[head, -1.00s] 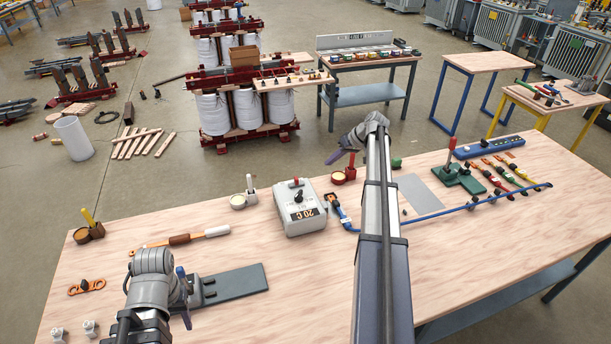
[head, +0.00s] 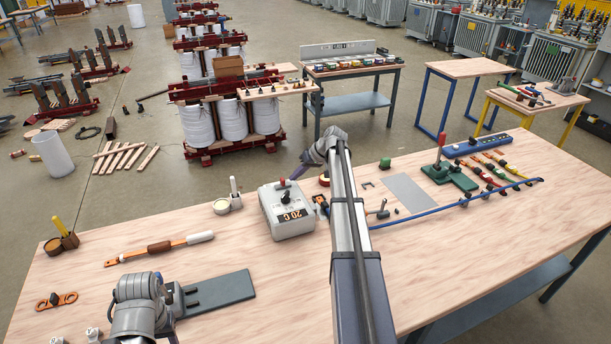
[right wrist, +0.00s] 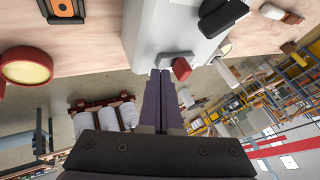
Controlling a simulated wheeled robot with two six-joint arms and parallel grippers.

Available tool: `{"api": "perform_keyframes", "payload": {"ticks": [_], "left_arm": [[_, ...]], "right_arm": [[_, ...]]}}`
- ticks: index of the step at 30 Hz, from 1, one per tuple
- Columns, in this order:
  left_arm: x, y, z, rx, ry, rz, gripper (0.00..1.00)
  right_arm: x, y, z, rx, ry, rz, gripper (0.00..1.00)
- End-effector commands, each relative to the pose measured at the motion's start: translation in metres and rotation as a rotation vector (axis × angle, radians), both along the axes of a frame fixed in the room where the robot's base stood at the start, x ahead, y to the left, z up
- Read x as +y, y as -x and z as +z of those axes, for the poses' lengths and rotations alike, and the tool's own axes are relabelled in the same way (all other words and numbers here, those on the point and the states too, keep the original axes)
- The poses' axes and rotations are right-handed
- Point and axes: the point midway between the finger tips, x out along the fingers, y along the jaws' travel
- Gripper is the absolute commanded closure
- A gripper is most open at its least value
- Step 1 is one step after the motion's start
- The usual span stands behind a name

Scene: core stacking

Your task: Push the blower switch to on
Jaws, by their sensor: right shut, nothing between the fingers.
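The blower box (head: 283,222) is a light grey housing with a "20 C" label, standing near the far edge of the workbench. A small red-tipped switch (head: 282,183) is on its top back side, and a black knob (head: 286,198) sits on its face. My right gripper (head: 297,172) is shut and empty, just beside the switch. In the right wrist view the closed fingertips (right wrist: 160,74) are close by the red switch tip (right wrist: 182,69), left of it; contact is unclear.
A dark grey plate (head: 222,292) lies by my left gripper. A blue cable (head: 450,205) and a green fixture (head: 447,174) are to the right.

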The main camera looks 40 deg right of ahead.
Motion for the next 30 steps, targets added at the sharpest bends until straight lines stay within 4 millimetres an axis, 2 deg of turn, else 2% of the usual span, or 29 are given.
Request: {"api": "perform_keyframes", "payload": {"ticks": [6,19,27,30], "left_arm": [[0.0,0.0,0.001,0.0,0.0,0.0,0.5],[0.0,0.0,0.001,0.0,0.0,0.0,0.5],[0.0,0.0,0.001,0.0,0.0,0.0,0.5],[0.0,0.0,0.001,0.0,0.0,0.0,0.5]], "right_arm": [[0.014,-0.003,0.001,0.0,0.0,-0.001,1.0],[0.018,-0.004,0.001,0.0,0.0,0.0,1.0],[0.053,-0.011,0.001,0.0,0.0,0.002,1.0],[0.054,-0.013,0.001,0.0,-0.002,0.001,1.0]]}}
